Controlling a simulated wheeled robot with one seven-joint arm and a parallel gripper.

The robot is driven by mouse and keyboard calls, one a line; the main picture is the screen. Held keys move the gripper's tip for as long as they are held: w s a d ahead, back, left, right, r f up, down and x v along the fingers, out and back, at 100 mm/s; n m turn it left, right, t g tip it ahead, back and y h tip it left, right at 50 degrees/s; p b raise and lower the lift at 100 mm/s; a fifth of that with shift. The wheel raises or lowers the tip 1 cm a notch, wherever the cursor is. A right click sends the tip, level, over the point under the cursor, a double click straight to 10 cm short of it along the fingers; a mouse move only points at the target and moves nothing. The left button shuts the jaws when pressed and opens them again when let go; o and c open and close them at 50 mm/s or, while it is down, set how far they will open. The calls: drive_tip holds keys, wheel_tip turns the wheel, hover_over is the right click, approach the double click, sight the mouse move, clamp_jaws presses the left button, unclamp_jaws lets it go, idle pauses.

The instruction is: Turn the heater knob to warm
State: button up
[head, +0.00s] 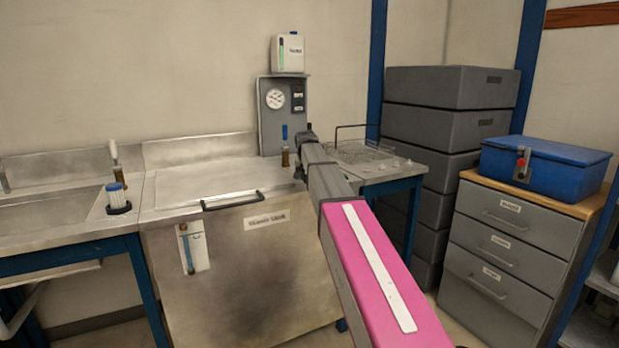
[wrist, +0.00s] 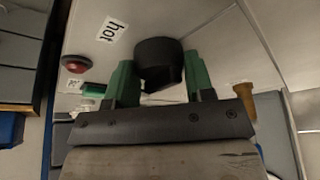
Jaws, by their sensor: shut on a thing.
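In the wrist view the heater knob (wrist: 157,48) is a round black knob on a pale panel. My gripper (wrist: 160,78) has one green finger on each side of it and is shut on it. A label reading "hot" (wrist: 112,30) is stuck on the panel to the knob's upper left. A smaller label (wrist: 74,85) lies lower left, too small to read. The knob's pointing direction is not clear. In the head view my gripper (head: 305,136) is at the lower right of the grey control box (head: 268,125); the knob is hidden there.
A red button (wrist: 75,64) is on the panel left of the knob. The control box carries a round gauge (head: 275,98). A brown-handled item (head: 285,157) stands close to my gripper. A wire rack (head: 352,152) is to the right, and a lidded steel tank (head: 240,220) is below.

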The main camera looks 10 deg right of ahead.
drive_tip(key=shift+m, duration=0.6)
drive_tip(key=o, duration=0.9)
drive_tip(key=v, duration=1)
drive_tip(key=shift+a+r, duration=0.2)
drive_tip(key=shift+r, duration=0.15)
drive_tip(key=shift+s, duration=0.1)
